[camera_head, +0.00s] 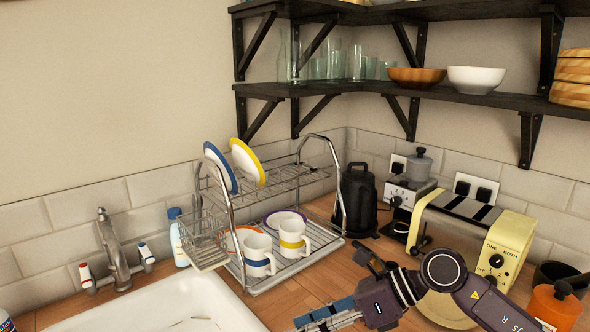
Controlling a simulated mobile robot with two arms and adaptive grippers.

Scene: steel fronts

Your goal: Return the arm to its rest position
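My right arm comes in from the lower right, over the counter in front of the yellow toaster (482,230). My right gripper (308,321) points left, low in the picture above the wooden counter (285,304), in front of the dish rack (270,279). It is seen from the side and partly cut by the bottom edge, so whether its fingers are open or shut is unclear. I see nothing held in it. My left gripper is not in view.
Two white mugs (258,255) and several plates stand in the rack. A sink (165,305) with a tap (113,250) is on the left. A black kettle (358,200) stands behind my arm. An orange pot (553,308) is at right. Shelves (450,96) hang above.

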